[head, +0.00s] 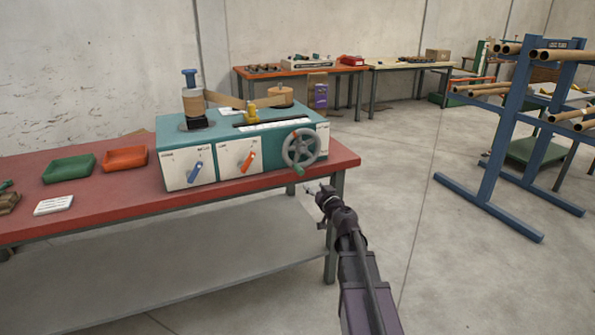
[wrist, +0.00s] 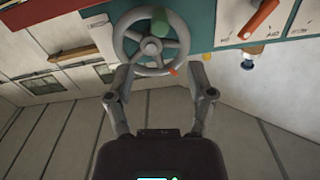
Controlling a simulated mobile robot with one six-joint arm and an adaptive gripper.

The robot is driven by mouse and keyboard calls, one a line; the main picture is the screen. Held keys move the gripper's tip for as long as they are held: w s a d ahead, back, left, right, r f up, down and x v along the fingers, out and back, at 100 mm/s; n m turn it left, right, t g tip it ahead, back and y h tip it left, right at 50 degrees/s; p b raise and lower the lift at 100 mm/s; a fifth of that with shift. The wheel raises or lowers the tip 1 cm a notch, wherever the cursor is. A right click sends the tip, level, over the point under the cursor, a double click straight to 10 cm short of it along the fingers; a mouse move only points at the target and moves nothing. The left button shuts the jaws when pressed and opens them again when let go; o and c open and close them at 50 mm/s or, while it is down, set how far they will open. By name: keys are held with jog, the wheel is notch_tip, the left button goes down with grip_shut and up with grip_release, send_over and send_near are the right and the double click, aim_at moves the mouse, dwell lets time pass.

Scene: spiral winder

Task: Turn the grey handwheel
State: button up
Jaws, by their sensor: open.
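The grey handwheel (head: 301,148) sits on the right end of the front face of the teal and white winder (head: 240,130). A green knob (head: 299,171) shows at its lower rim in the head view.
The winder stands on a red table (head: 110,200) with a green tray (head: 69,169) and a red-orange tray (head: 124,158). An orange lever (head: 248,160) and a blue lever (head: 195,172) are left of the wheel. A blue rack (head: 505,150) stands right; floor between is clear.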

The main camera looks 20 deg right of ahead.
aim_at(298, 168)
jog(key=shift+w, duration=0.1)
jog(key=w, duration=0.4)
jog(key=w+a, duration=0.1)
jog(key=w, duration=0.8)
jog(key=shift+w+a, duration=0.25)
jog(key=shift+a, duration=0.05)
grip_shut()
